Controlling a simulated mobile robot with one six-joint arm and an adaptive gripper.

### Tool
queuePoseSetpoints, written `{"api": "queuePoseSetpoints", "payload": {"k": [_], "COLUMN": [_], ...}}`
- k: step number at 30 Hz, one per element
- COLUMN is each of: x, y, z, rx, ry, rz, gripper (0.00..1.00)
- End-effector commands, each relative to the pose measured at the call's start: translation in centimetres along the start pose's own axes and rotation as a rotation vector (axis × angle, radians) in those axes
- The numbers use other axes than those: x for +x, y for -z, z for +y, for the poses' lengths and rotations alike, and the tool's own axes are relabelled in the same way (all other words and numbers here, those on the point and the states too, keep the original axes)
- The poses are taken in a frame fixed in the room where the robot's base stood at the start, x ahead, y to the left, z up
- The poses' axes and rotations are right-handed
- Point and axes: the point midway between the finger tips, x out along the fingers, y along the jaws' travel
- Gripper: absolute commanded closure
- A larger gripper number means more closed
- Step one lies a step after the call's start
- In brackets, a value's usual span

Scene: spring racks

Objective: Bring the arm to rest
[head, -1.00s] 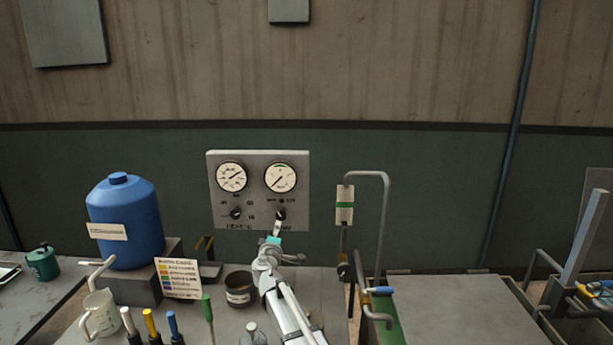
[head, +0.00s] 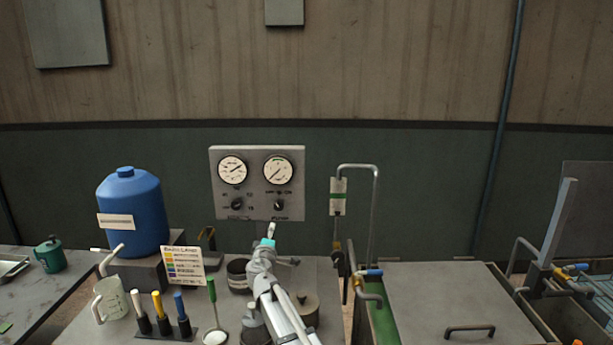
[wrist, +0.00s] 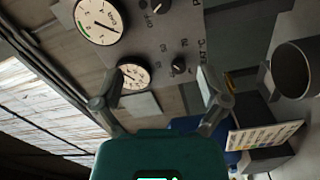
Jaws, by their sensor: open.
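My arm (head: 283,305) reaches up from the bottom of the head view towards the wall panel. My gripper (head: 271,229) is just below the lower edge of the grey gauge panel (head: 257,187), apart from its right knob (head: 278,204) in that view. In the wrist view my gripper (wrist: 165,80) has its two fingers spread with nothing between them. The panel also shows in the wrist view (wrist: 150,40), tilted, with its gauges and knobs beyond the fingers.
A blue jug (head: 133,212), a colour card (head: 183,265), a dark pot (head: 237,275) and several upright handled tools (head: 162,315) stand left of my arm. A bent pipe (head: 374,215) with a blue-handled tap (head: 369,272) stands to the right. A flat grey lid (head: 440,295) lies farther right.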

Motion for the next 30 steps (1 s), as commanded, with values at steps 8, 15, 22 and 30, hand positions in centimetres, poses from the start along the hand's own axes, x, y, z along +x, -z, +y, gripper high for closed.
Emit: {"api": "queuePoseSetpoints", "payload": {"k": [8,15,22,30], "x": [-0.2,-0.7,-2.1,-6.6], "y": [-2.1,-5.9,-11.1,-20.9], "z": [0.2,0.2,0.0,-1.8], "rx": [0.031,0.092,0.182,0.366], "ry": [0.007,0.025,0.061,0.172], "rz": [-0.050,-0.142,-0.281,-0.569], "gripper": [0.07,0.07,0.07,0.07]}}
